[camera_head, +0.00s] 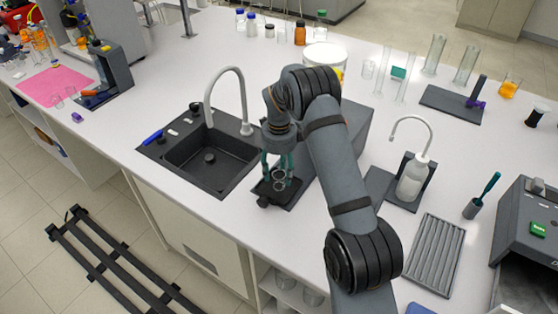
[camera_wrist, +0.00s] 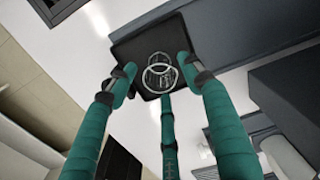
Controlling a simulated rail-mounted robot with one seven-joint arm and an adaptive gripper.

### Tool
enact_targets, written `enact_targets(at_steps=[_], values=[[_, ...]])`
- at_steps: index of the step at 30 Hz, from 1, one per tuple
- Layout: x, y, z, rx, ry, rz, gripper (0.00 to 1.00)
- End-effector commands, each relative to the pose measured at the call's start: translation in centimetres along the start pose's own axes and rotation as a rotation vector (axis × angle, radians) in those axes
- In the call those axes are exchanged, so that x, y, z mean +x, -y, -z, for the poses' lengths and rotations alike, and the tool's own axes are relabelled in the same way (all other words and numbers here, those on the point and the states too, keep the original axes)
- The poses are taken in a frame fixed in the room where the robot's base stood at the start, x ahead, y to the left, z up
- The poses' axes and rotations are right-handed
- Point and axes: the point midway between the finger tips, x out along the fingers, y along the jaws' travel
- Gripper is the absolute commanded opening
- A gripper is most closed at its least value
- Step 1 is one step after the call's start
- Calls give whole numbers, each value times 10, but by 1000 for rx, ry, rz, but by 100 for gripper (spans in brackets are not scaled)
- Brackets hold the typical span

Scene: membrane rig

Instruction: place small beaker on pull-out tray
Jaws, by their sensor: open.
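The small beaker (camera_head: 279,184) is clear glass. It appears to stand upright on the black pull-out tray (camera_head: 259,189), which juts out at the front of a grey device beside the sink. In the wrist view the beaker (camera_wrist: 158,70) shows as overlapping pale rings over the dark tray (camera_wrist: 126,49). My gripper (camera_head: 278,170) points down over the tray, its teal fingers open around the beaker. In the wrist view the fingertips (camera_wrist: 157,82) are spread about it. Whether any finger touches the glass cannot be told.
A sink (camera_head: 205,158) with a curved faucet (camera_head: 240,95) lies left of the tray. The grey device (camera_head: 340,135) stands behind my arm. A wash bottle (camera_head: 413,178) and a ribbed grey tray (camera_head: 434,252) lie to the right. The counter's front edge is close to the pull-out tray.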

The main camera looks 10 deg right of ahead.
Motion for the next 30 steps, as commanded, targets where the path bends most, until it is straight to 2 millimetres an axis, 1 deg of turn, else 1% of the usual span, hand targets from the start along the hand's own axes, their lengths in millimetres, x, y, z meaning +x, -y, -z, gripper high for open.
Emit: enact_targets(at_steps=[6, 9, 12, 15, 18, 30], values=[[-46, 1, -2, -1, 4, 6, 50], [-63, 0, -1, -1, 3, 4, 50], [-76, 0, -1, -1, 1, 3, 50], [-83, 0, -1, -2, 1, 1, 50], [-86, 0, -1, -1, 0, 0, 50], [-86, 0, 0, -1, 0, 0, 50]])
